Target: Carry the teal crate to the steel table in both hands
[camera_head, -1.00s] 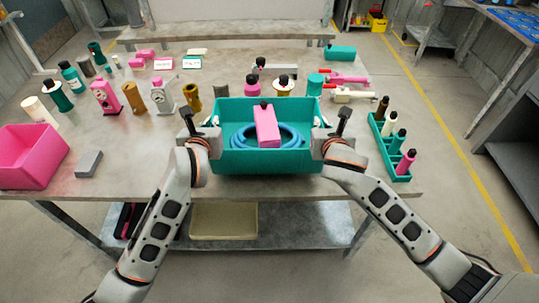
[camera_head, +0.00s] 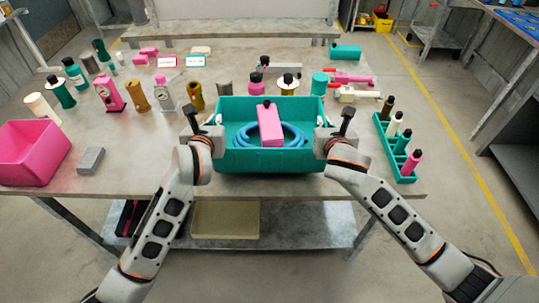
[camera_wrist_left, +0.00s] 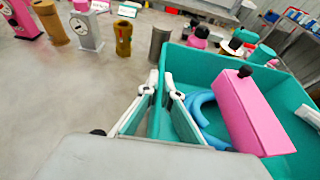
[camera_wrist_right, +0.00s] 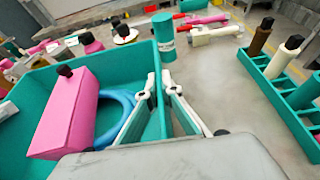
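The teal crate (camera_head: 268,160) is at the front of a grey-topped table (camera_head: 130,165); I cannot tell whether it rests on the top or hangs just above it. It holds a pink box-shaped canister (camera_head: 270,127) with a black cap and a coiled blue hose (camera_head: 296,136). My left gripper (camera_wrist_left: 159,80) is shut on the crate's left wall, one finger inside and one outside. My right gripper (camera_wrist_right: 158,82) is shut on the right wall the same way. The crate looks level between them. I cannot tell which table is the steel one.
A pink bin (camera_head: 35,152) and a grey block (camera_head: 91,160) lie to the left. A teal rack of bottles (camera_head: 405,160) stands close at the right. Several pumps and bottles stand behind the crate. Another grey table (camera_head: 230,29) is at the back; the floor at right is open.

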